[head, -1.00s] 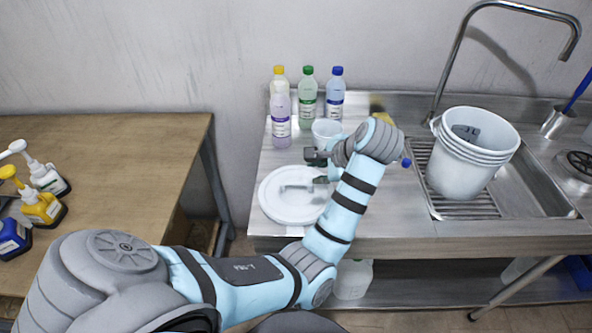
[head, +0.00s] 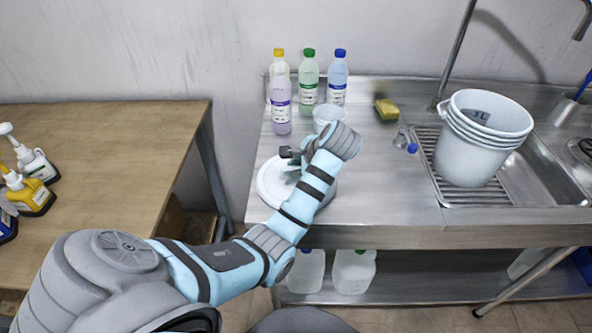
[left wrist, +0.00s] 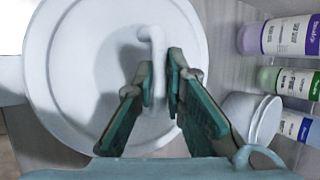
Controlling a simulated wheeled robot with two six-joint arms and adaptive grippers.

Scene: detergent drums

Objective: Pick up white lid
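The round white lid (head: 268,186) lies flat near the left end of the steel counter, partly hidden by my left arm. In the left wrist view the lid (left wrist: 80,60) fills the upper left, with a raised white bar handle (left wrist: 158,62) near its middle. My left gripper (left wrist: 161,88) has its two green-padded fingers on either side of this handle. The fingertips are close to the handle; I cannot tell whether both pads press on it. In the head view my left gripper (head: 292,160) is over the lid. My right gripper is not in view.
Several bottles, including a purple one (head: 281,105), stand behind the lid. A white cup (head: 328,115) is close behind my wrist. A yellow sponge (head: 387,109), a small blue-capped item (head: 408,144) and stacked white buckets (head: 478,140) are to the right. A wooden table (head: 110,150) is at left.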

